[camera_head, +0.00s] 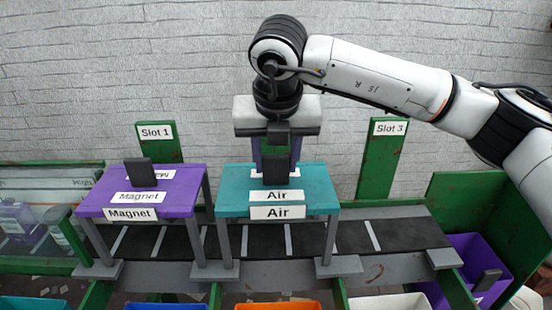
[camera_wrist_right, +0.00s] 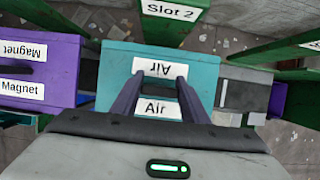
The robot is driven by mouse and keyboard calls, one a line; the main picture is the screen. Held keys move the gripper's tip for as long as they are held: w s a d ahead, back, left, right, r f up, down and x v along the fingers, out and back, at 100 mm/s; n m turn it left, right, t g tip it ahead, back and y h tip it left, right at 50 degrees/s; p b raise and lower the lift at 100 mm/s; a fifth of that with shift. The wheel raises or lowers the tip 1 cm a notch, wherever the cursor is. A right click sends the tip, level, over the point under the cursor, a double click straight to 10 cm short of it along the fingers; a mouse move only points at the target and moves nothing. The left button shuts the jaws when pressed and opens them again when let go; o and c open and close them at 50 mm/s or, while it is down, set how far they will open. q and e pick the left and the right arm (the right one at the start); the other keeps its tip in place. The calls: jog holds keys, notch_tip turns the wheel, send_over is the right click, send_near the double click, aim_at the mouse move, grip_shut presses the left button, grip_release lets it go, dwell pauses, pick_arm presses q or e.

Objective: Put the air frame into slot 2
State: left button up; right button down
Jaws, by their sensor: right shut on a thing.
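The air frame (camera_head: 236,205) has a teal top with "Air" labels and grey legs, and stands upright across the belt beside the magnet frame. Its feet appear level with the belt's front ledge; I cannot tell whether they bear on it. My right gripper (camera_head: 277,165) comes down from above and is shut on the dark handle at the middle of the top. The teal top also shows between the fingers in the right wrist view (camera_wrist_right: 115,62). The Slot 2 sign (camera_wrist_right: 170,10) is behind the air frame there; my arm hides it in the head view. My left gripper is out of view.
The purple magnet frame (camera_head: 100,205) stands close on the left, before the Slot 1 sign (camera_head: 154,131). The Slot 3 post (camera_head: 378,165) is to the right, with bare belt (camera_head: 405,234) in front. Several bins line the front, including a purple bin (camera_head: 490,255) at right.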

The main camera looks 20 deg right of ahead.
jog(key=c, duration=1)
grip_release()
jog(key=shift+c, duration=0.2)
jog(key=v, duration=1.2)
jog(key=shift+s+r, duration=0.1)
